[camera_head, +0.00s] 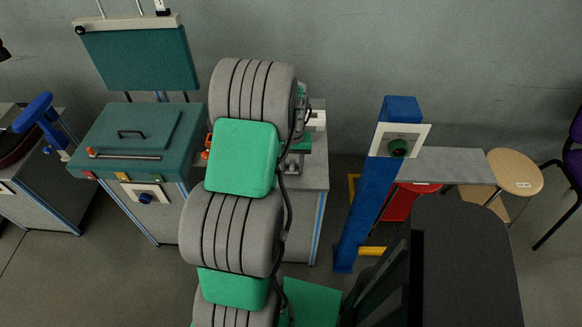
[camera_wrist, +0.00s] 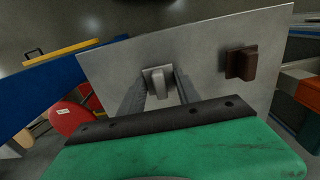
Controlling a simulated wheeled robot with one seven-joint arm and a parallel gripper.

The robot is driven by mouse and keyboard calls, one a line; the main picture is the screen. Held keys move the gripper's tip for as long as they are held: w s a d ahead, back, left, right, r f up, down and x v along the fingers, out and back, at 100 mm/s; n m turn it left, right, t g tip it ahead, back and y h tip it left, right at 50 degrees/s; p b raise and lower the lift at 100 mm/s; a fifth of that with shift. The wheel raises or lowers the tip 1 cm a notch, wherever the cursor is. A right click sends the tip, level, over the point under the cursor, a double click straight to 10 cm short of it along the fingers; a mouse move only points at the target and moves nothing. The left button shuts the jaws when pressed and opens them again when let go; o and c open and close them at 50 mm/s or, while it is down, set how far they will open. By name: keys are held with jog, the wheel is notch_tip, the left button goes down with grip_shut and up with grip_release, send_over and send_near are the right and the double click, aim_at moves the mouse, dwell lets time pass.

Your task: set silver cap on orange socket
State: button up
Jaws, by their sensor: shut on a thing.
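In the wrist view my gripper (camera_wrist: 158,90) has its two dark fingers closed on a small silver-grey block, which I take to be the silver cap (camera_wrist: 158,79). The cap is in front of or against a pale grey plate; I cannot tell whether it touches. An orange block (camera_wrist: 303,88) at the right edge of the wrist view may be the orange socket, but it is cut off. In the head view my arm hides most of the gripper and the cap. Orange parts (camera_head: 207,143) show just left of my arm there.
The pale plate (camera_wrist: 205,60) carries a brown knob (camera_wrist: 241,63). A blue post (camera_head: 378,185) with a white panel stands right of my arm, near a red seat (camera_head: 400,202) and a round stool (camera_head: 514,171). A green lidded machine (camera_head: 135,138) stands left.

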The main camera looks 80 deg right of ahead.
aim_at(292, 164)
jog(key=shift+r+p, duration=0.7)
jog(key=shift+r, duration=0.45)
jog(key=shift+r+p, duration=1.35)
jog(key=shift+r, duration=0.7)
